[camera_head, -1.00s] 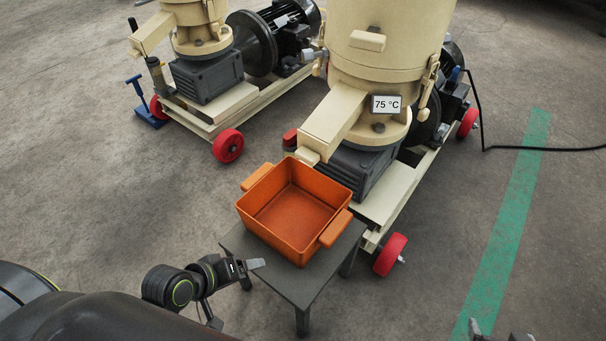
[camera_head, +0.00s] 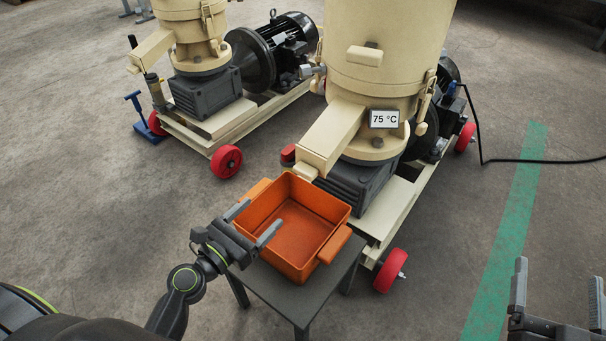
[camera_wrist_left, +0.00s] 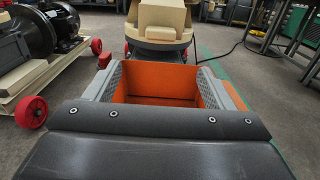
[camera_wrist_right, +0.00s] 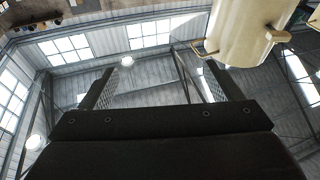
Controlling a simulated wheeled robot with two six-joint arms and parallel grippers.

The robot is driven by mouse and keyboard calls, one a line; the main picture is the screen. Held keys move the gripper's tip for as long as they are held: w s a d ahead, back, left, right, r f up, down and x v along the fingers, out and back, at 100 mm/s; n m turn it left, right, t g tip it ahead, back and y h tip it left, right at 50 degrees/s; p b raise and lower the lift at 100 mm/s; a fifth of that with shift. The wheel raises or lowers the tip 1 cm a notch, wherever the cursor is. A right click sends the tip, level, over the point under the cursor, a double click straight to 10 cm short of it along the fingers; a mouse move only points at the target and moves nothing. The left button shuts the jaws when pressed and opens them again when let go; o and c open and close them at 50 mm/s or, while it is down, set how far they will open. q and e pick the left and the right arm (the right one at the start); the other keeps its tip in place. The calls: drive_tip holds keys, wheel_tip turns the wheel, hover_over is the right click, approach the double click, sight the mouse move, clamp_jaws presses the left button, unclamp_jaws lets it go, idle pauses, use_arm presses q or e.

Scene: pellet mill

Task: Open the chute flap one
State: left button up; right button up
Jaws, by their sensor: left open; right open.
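The near pellet mill's cream chute (camera_head: 331,139) slopes down to the left, its lower end above the back rim of the orange tray. A small flap-like tab (camera_head: 305,172) sits at that end; whether it is the chute flap is unclear. The chute also shows at the top of the left wrist view (camera_wrist_left: 161,15). My left gripper (camera_head: 252,222) is open and empty at the tray's front-left rim, short of the chute. My right gripper (camera_head: 558,290) is open and empty at the lower right, far from the mill; its wrist camera faces the roof.
The empty orange tray (camera_head: 329,247) stands on a dark stool (camera_head: 301,303) under the chute. A second mill with its own chute (camera_head: 151,47) stands at the back left. A black cable (camera_head: 540,161) lies on the floor at right.

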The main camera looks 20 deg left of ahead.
use_arm(q)
approach(302, 175)
drive_tip(key=x, duration=0.8)
drive_tip(key=shift+w+f, duration=0.1)
drive_tip(key=shift+x, duration=0.8)
use_arm(e)
drive_tip(key=shift+s+a+r+t, duration=0.1)
drive_tip(key=shift+s+r+t, duration=0.05)
drive_tip(key=shift+r+t, duration=0.45)
drive_tip(key=shift+r, duration=0.1)
use_arm(q)
drive_tip(key=c, duration=1.4)
